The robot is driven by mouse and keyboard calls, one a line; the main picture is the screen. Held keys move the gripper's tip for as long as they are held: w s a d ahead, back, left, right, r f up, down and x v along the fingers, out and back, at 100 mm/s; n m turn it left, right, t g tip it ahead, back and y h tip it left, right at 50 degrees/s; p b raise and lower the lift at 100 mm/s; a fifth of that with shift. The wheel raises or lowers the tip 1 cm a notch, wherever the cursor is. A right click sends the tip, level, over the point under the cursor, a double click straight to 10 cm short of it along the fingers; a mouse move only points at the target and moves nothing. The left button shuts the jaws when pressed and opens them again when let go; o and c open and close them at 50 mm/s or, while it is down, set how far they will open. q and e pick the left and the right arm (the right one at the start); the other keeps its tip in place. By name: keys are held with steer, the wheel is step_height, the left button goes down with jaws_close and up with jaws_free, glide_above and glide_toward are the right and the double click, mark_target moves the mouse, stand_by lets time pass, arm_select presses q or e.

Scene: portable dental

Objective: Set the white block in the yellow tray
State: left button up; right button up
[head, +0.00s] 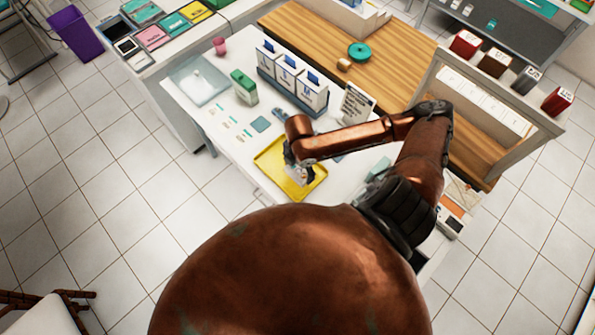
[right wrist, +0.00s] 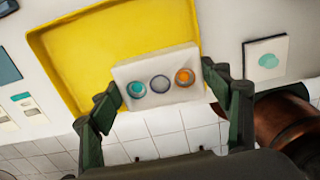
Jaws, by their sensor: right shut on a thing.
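The white block (right wrist: 158,66) shows three round spots in teal, grey and orange on its face in the right wrist view. My right gripper (right wrist: 160,88) is shut on it, with one finger at each end. The yellow tray (right wrist: 65,55) lies beyond the block in that view. In the head view the yellow tray (head: 312,185) lies on the white table, and my right gripper (head: 297,173) is over its middle. The block is mostly hidden there by the gripper. Whether the block touches the tray floor I cannot tell. My left gripper is not in view.
White boxes with blue tops (head: 287,75) and a green box (head: 243,87) stand behind the tray. A sign (head: 356,103) stands behind my right forearm. A shelf with several small boxes (head: 496,62) stands at the right.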

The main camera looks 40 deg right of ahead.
mark_target(298, 167)
steer(key=w+f, duration=0.1)
steer(key=d+f, duration=0.1)
steer(key=w+f, duration=0.1)
steer(key=shift+w+d+f, duration=0.3)
steer(key=shift+f, duration=1.45)
steer(key=o, duration=1.3)
steer(key=shift+s+f, duration=0.1)
steer(key=shift+f, duration=0.05)
step_height(298, 167, up, 12)
steer(key=shift+r, duration=0.15)
